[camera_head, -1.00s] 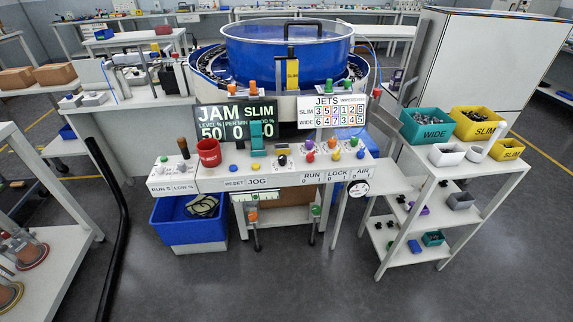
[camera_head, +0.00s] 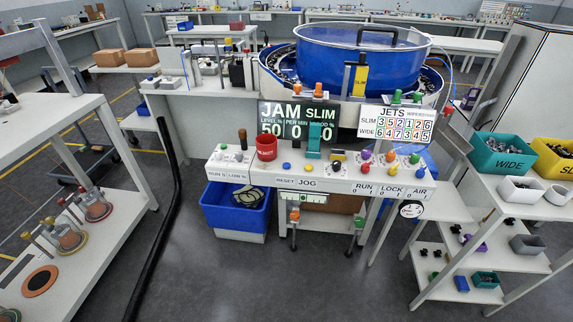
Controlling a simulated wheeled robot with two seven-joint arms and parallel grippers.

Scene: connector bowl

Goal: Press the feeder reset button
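The feeder's control panel (camera_head: 340,181) is a white sloped console in the middle of the head view. The word RESET is on its front edge, left of JOG. A small blue button (camera_head: 286,166) sits above the RESET label. A yellow button (camera_head: 309,168) is just right of it, above JOG. A red mug (camera_head: 266,148) stands on the panel behind and left of the blue button. Nothing covers the blue button. Neither of my grippers is in view.
A blue bowl feeder (camera_head: 352,48) and a JAM display (camera_head: 299,121) stand behind the panel. A blue bin (camera_head: 236,210) is under its left side. A shelf cart with a teal WIDE bin (camera_head: 503,155) is at right. A white bench stands at left. Grey floor in front is clear.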

